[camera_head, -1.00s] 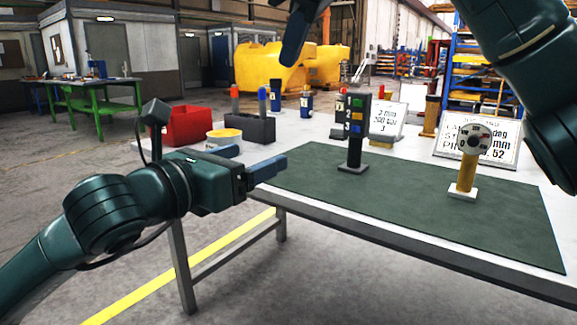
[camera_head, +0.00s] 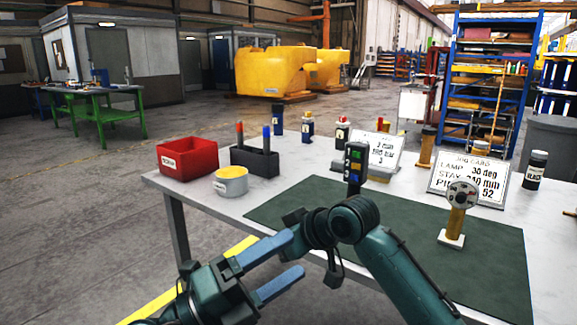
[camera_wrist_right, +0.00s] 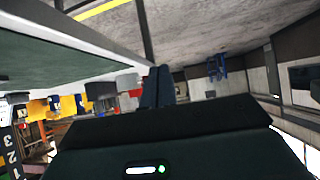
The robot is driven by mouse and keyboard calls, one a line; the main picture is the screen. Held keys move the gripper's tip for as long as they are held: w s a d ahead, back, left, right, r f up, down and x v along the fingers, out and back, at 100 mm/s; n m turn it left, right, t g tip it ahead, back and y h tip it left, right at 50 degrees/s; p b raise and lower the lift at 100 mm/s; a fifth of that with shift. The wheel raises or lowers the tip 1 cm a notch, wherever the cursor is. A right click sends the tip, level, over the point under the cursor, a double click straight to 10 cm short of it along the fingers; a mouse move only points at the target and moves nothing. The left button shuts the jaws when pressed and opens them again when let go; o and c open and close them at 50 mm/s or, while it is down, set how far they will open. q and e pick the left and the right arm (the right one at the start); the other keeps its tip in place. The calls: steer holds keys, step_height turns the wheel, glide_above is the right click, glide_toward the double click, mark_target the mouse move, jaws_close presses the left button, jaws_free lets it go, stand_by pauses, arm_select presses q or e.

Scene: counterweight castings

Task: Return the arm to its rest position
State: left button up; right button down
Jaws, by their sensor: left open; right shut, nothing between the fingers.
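My right arm (camera_head: 390,265) comes in from the lower right and bends at the table's front edge. Its gripper cannot be clearly told apart in the head view. In the right wrist view the right gripper (camera_wrist_right: 157,75) shows its dark blue fingers together, with nothing between them. My left gripper (camera_head: 297,252) is low in the head view, open and empty. Its two blue fingers point up and right, close to the right arm's wrist. Whether they touch cannot be told.
The table has a green mat (camera_head: 490,262), a button post (camera_head: 355,165) partly behind my right arm, and a dial post (camera_head: 458,212). A red bin (camera_head: 187,160), yellow-rimmed tub (camera_head: 230,184) and dark holder (camera_head: 254,160) stand at its left. Floor is open beyond the left side.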

arm_select(q)
steer(key=a+f+n+t+y+p, duration=0.4)
steer(key=a+n+y+p, duration=0.15)
steer(key=n, duration=0.55)
steer(key=a+f+n+t+y+p, duration=0.35)
steer(key=n+y, duration=0.35)
steer(key=n, duration=0.4)
arm_select(e)
steer(key=s+d+f+m+t+h, duration=0.25)
steer(key=s+d+f+m, duration=0.45)
steer(key=s+f, duration=0.5)
arm_select(q)
steer(key=s+a+f+n+g+y+p, duration=0.3)
steer(key=s+f+n+g+p, duration=0.3)
steer(key=s+f, duration=0.6)
steer(key=a+f+n, duration=0.1)
steer(key=n, duration=0.1)
steer(key=shift+s+n+g+p, duration=0.3)
steer(key=shift+g+p, duration=0.05)
arm_select(e)
steer(key=s+d+h, duration=0.1)
steer(key=s+d, duration=0.3)
steer(key=s, duration=0.4)
steer(key=s+d+f+t+h, duration=0.1)
steer(key=s+d, duration=0.4)
steer(key=s, duration=0.3)
steer(key=shift+s+d, duration=0.15)
steer(key=shift+d, duration=0.1)
